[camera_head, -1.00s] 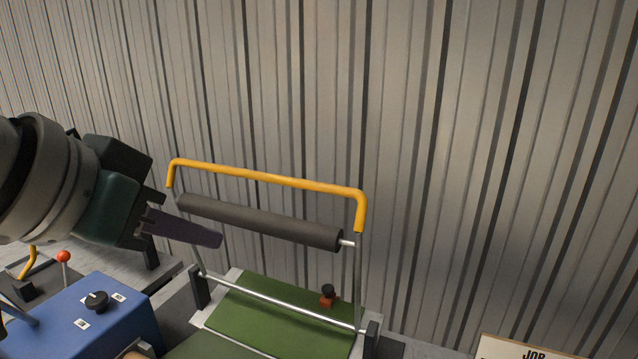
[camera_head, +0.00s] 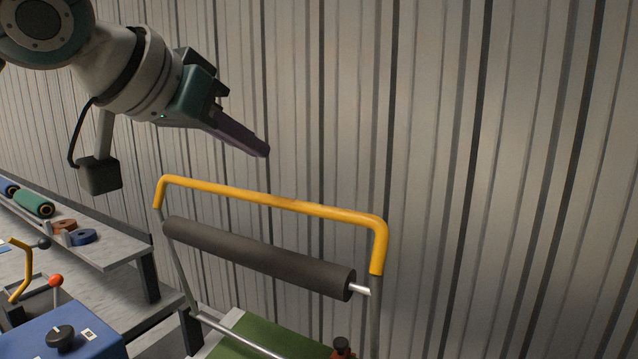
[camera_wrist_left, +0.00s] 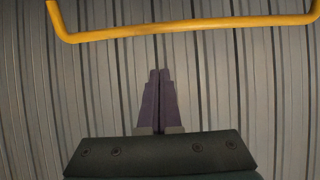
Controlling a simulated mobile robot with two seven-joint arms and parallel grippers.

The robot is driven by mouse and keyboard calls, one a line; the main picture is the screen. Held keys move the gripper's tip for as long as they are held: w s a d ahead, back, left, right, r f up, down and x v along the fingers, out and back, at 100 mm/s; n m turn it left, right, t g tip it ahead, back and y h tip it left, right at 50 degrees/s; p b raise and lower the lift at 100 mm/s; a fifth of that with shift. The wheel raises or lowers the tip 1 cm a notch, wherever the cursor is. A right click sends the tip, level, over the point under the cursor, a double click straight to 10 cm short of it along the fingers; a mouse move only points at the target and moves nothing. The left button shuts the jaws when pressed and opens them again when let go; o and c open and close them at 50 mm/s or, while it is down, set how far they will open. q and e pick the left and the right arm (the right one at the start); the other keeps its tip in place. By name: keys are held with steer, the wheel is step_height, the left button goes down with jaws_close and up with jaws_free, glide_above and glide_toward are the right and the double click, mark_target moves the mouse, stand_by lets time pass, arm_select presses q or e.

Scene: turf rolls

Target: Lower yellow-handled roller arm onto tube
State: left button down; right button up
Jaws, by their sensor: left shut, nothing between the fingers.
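The yellow handle (camera_head: 285,203) tops the raised roller arm, whose metal side bars stand upright. A dark grey roller (camera_head: 260,257) hangs across the arm just below the handle. The handle also shows across the top of the left wrist view (camera_wrist_left: 190,27). My left gripper (camera_head: 264,151) is above the handle, apart from it, with its purple fingers shut and empty. The fingers also show in the left wrist view (camera_wrist_left: 160,75). Green turf (camera_head: 255,338) lies below the arm at the bottom edge. I see no tube there. My right gripper is out of view.
A blue box with a black knob (camera_head: 60,338) is at the lower left, near a red-tipped lever (camera_head: 55,281). A grey shelf (camera_head: 110,250) holds rolls and rings. A corrugated wall (camera_head: 500,150) closes off the back.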

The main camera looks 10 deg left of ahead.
mark_target(273, 197)
arm_select(q)
steer(key=w+f+p, duration=0.1)
steer(key=f+p, duration=0.1)
steer(key=w+d+f+p, duration=0.1)
steer(key=w+f, duration=0.1)
steer(key=w+f+p, duration=0.1)
steer(key=p, duration=0.1)
steer(key=shift+w+d+f+p, duration=0.15)
steer(key=shift+d+f+p, duration=0.15)
steer(key=shift+f+p, duration=0.1)
steer(key=shift+f, duration=0.15)
steer(key=shift+f, duration=0.1)
stand_by(0.3)
